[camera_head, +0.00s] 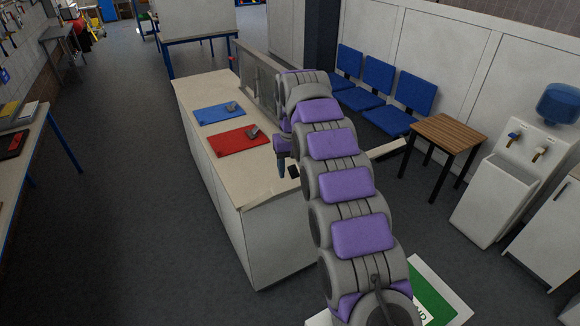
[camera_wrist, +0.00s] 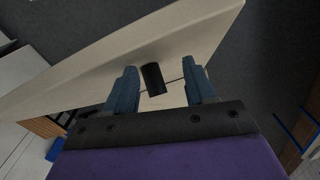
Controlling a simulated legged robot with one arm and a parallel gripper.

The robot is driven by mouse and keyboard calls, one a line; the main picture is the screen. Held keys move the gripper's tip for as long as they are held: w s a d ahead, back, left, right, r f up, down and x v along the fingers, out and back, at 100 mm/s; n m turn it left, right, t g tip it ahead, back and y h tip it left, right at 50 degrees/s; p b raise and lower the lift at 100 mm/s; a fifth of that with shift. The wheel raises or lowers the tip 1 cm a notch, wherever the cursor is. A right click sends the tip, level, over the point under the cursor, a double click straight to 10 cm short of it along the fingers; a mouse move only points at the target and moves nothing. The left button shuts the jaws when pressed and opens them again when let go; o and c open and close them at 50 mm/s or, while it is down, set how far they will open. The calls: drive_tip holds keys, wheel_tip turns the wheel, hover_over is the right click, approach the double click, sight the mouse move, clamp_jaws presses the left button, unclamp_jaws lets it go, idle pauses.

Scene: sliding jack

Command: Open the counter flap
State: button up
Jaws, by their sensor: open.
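The counter (camera_head: 262,215) is a white cabinet with a beige top. A pale flap shows to the right of my arm (camera_head: 388,148); my arm hides its middle. In the wrist view a broad beige panel (camera_wrist: 90,75), seemingly the flap, slants across the picture. A short black handle (camera_wrist: 153,79) stands out from it, and a small black piece (camera_head: 294,172) shows by the counter edge in the head view. My gripper (camera_wrist: 161,78) is open, with its blue-grey fingers on either side of the handle. Gaps show on both sides. In the head view my gripper (camera_head: 283,168) points down.
A blue mat (camera_head: 215,114) and a red mat (camera_head: 232,143), each with a dark item, lie on the counter beside a glass screen (camera_head: 259,85). Blue chairs (camera_head: 378,75), a wooden side table (camera_head: 447,132) and a water dispenser (camera_head: 520,165) stand to the right. Left floor is clear.

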drive_tip(key=s+d+r+b, duration=0.1)
drive_tip(key=s+d, duration=0.2)
drive_tip(key=s, duration=0.6)
drive_tip(key=shift+s+b, duration=0.35)
drive_tip(key=shift+s, duration=0.05)
drive_tip(key=shift+c, duration=0.4)
